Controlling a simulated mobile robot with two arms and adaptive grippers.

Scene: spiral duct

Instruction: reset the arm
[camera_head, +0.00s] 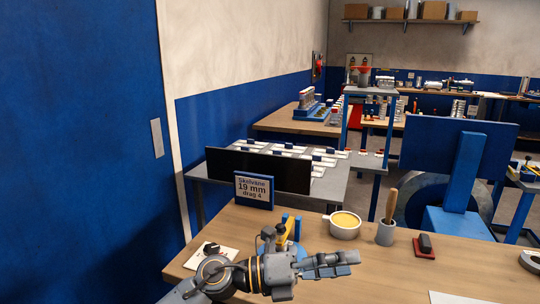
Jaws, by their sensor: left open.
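My left arm comes in from the lower left over the wooden bench (400,279). Its gripper (345,264) points to the right above the bench, with its fingers apart. I see nothing held between the fingers. The arm partly hides a blue and yellow object (291,226) behind it. My right gripper is not in view.
Behind the arm stand a sign (254,190) reading 19 mm, a white cup with yellow contents (344,225), and a grey pot (385,233) holding a wooden-handled tool. A dark and red block (425,246) lies to the right. The front middle of the bench looks clear.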

